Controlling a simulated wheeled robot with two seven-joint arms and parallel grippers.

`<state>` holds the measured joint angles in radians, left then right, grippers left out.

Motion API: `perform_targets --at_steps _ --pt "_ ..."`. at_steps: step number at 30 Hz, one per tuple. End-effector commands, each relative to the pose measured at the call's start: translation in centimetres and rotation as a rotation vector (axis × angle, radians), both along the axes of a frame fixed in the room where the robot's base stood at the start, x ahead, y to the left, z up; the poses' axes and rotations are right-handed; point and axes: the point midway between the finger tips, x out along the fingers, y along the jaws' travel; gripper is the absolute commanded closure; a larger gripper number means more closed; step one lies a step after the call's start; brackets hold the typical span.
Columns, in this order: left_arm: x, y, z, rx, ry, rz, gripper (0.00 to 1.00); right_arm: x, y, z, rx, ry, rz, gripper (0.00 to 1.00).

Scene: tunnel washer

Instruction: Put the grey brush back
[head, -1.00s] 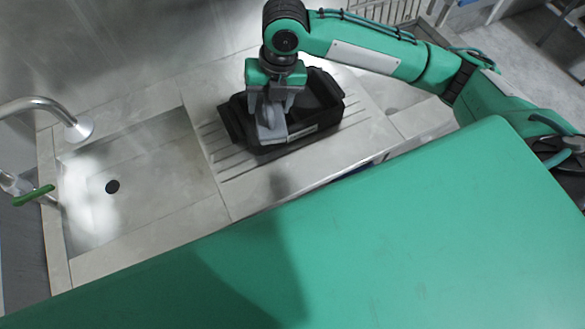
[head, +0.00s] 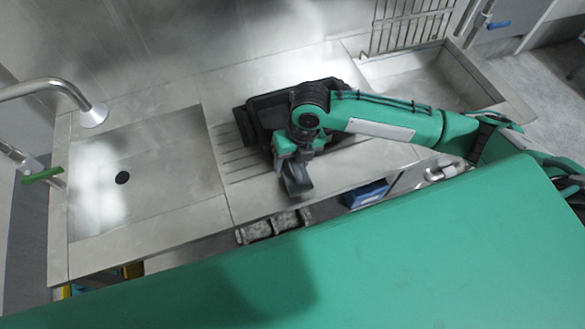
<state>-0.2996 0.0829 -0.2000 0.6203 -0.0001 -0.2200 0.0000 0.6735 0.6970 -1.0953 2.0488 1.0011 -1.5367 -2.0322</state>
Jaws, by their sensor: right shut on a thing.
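My right gripper (head: 291,163) is shut on the grey brush (head: 298,184). It holds the brush over the front part of the ribbed drainboard (head: 236,160), near the counter's front edge. Only a dark grey part of the brush shows below the jaws; the rest is hidden by the gripper. A black tray (head: 256,118) sits on the drainboard behind the gripper, partly covered by my right arm. My left gripper is not in view.
A sink basin (head: 150,185) with a tap (head: 93,112) is at the left. A second basin (head: 430,80) with a wire rack (head: 405,30) is at the back right. Below the counter front are a blue box (head: 366,194) and grey patterned items (head: 273,226).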

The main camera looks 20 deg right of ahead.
Motion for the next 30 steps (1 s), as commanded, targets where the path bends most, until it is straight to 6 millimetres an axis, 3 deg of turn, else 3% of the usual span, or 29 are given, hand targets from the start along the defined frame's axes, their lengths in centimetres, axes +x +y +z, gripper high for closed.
perform_targets --at_steps 8,15,26,27,30 --pt "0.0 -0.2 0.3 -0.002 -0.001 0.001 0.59 0.0 0.0 -2.2 0.001 0.001 -0.002 0.84" --pt "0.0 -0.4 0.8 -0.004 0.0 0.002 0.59 0.0 0.1 -5.5 0.001 0.0 -0.001 0.84" --pt "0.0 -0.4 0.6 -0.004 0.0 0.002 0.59 0.0 0.0 -6.0 0.001 -0.001 0.0 0.84" --pt "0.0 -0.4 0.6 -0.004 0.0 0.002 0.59 0.0 0.0 -6.0 0.001 -0.001 0.0 0.37" --pt "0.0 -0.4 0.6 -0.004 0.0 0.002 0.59 0.0 0.0 -5.9 0.001 -0.001 0.0 0.21"
